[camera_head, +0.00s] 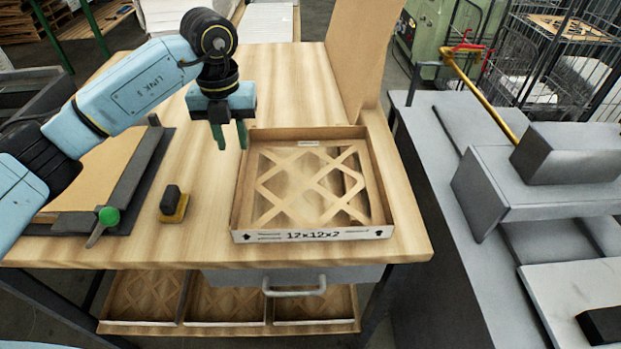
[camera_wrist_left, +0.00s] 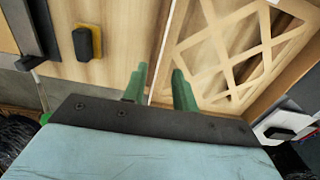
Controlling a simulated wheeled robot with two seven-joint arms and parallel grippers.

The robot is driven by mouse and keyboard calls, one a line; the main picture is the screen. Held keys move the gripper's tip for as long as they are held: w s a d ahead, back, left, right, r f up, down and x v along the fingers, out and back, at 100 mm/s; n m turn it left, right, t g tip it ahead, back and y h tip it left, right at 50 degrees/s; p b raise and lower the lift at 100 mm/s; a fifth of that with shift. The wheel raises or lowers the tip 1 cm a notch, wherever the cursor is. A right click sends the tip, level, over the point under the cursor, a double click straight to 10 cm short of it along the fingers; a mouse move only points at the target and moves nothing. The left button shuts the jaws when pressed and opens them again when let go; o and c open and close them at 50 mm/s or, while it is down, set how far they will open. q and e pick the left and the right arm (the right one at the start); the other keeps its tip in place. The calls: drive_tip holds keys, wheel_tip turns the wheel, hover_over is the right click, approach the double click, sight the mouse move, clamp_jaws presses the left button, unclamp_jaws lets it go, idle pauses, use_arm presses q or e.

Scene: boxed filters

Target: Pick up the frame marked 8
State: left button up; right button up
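A square cardboard frame (camera_head: 313,190) with a diamond lattice lies flat on the wooden table; its front edge reads "12×12×2". I can read no 8 on it. Several similar lattice frames sit on the shelf below, among them a left one (camera_head: 145,296), a middle one (camera_head: 228,300) and a right one (camera_head: 315,303); no 8 is readable there. My left gripper (camera_head: 231,136) points down, open and empty, by the frame's back left corner. In the left wrist view its green fingers (camera_wrist_left: 158,88) are apart, near the lattice frame's side wall (camera_wrist_left: 164,50). My right gripper is not in view.
A cardboard panel (camera_head: 362,55) stands at the back right. A drawer handle (camera_head: 294,287) projects in front. A grey bench (camera_head: 440,200) stands right.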

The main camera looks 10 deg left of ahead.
sight(241, 171)
use_arm(q)
drive_tip(key=f, duration=0.6)
drive_tip(key=f+p, duration=0.1)
drive_tip(key=f, duration=0.2)
drive_tip(key=shift+s+d, duration=0.2)
drive_tip(key=shift+d, duration=0.05)
drive_tip(key=shift+r, duration=0.1)
drive_tip(key=shift+c, duration=0.5)
clamp_jaws()
